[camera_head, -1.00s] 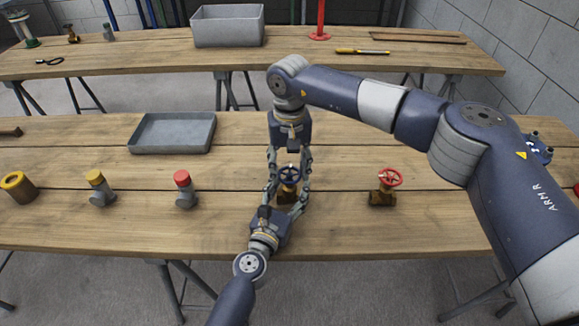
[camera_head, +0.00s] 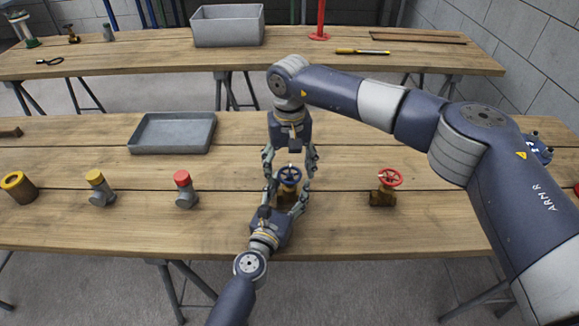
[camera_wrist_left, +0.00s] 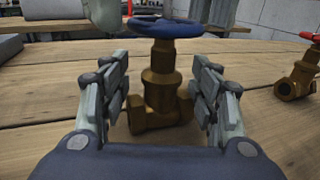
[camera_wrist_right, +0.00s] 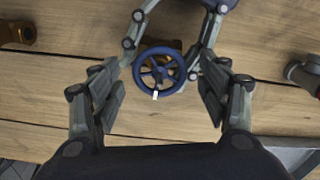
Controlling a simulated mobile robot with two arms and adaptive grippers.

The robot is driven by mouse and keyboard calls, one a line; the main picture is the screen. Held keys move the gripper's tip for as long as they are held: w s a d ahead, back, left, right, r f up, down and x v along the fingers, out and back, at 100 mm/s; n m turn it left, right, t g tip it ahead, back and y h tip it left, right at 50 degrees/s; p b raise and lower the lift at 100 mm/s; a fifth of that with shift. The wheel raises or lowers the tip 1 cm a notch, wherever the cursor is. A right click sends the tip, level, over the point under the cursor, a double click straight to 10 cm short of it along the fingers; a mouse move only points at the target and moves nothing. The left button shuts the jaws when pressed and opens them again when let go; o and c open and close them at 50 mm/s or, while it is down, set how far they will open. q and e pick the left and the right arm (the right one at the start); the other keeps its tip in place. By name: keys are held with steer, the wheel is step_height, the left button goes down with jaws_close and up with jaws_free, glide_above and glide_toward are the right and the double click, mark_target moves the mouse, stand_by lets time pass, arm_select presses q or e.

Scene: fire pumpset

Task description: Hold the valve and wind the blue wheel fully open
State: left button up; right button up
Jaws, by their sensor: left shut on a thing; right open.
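The brass valve with the blue wheel (camera_head: 289,175) stands upright on the near bench. My left gripper (camera_head: 286,200) comes from the near side and is shut on the brass valve body (camera_wrist_left: 160,95), below the wheel (camera_wrist_left: 165,27). My right gripper (camera_head: 290,160) points down from the far side. Its fingers are open, one on each side of the blue wheel and apart from it, as the right wrist view shows (camera_wrist_right: 160,100). The wheel (camera_wrist_right: 158,71) has spokes and a white mark on its rim, toward the bottom of that view.
A second brass valve with a red wheel (camera_head: 389,178) stands to the right. Capped fittings in red (camera_head: 184,190), yellow (camera_head: 100,188) and a yellow-ringed one (camera_head: 19,187) stand to the left. A grey tray (camera_head: 172,149) lies behind them. My right arm spans the bench's right side.

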arm_select(q)
steer(key=shift+r, duration=0.1)
arm_select(e)
steer(key=shift+r, duration=0.15)
step_height(320, 180, up, 12)
stand_by(0.3)
arm_select(q)
steer(key=o, duration=1.5)
steer(key=shift+s, duration=0.15)
arm_select(e)
steer(key=shift+f, duration=0.2)
